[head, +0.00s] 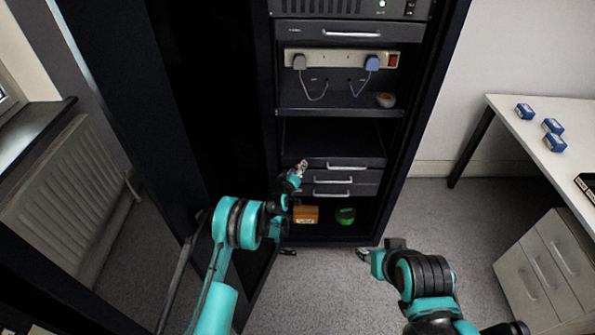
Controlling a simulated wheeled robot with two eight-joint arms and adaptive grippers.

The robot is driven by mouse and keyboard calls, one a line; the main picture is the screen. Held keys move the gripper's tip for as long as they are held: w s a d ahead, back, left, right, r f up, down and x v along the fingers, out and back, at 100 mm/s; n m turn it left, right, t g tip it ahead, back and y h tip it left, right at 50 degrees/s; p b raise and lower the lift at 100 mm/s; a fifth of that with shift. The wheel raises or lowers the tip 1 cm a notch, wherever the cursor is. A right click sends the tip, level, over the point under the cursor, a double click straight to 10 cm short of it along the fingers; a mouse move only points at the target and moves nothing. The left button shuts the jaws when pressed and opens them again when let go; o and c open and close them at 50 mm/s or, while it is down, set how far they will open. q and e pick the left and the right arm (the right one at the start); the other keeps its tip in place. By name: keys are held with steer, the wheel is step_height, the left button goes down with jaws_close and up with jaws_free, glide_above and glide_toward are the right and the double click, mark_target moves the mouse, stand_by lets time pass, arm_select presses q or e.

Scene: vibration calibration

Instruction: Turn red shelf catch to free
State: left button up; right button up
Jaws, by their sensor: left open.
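My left gripper (300,171) is open in front of the left edge of the rack cabinet, level with the shelf just above the lower drawers. A small reddish spot (298,167) shows at its fingers. It may be the red shelf catch, but it is too small and too covered to tell how it is turned or whether the fingers touch it. My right gripper (364,253) hangs low in front of the cabinet's base, away from the shelf. Its jaws are too small to read.
The cabinet holds a power strip (335,58) with two plugs, a middle shelf (340,103) with a small round item, and drawers (345,164). An orange-brown box (306,214) and a green object (345,215) sit at the bottom. A white desk (560,110) stands right.

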arm_select(q)
steer(key=shift+w, duration=0.1)
jaws_close()
stand_by(0.3)
steer(key=shift+d+m+y, duration=0.2)
steer(key=shift+m+y, duration=1.15)
steer(key=shift+m, duration=0.7)
steer(key=shift+d+m+y, duration=0.2)
steer(key=shift+m+y, duration=1.1)
steer(key=shift+m, duration=0.7)
steer(key=shift+d+m+y, duration=0.2)
steer(key=shift+m+y, duration=1.15)
steer(key=shift+m, duration=0.7)
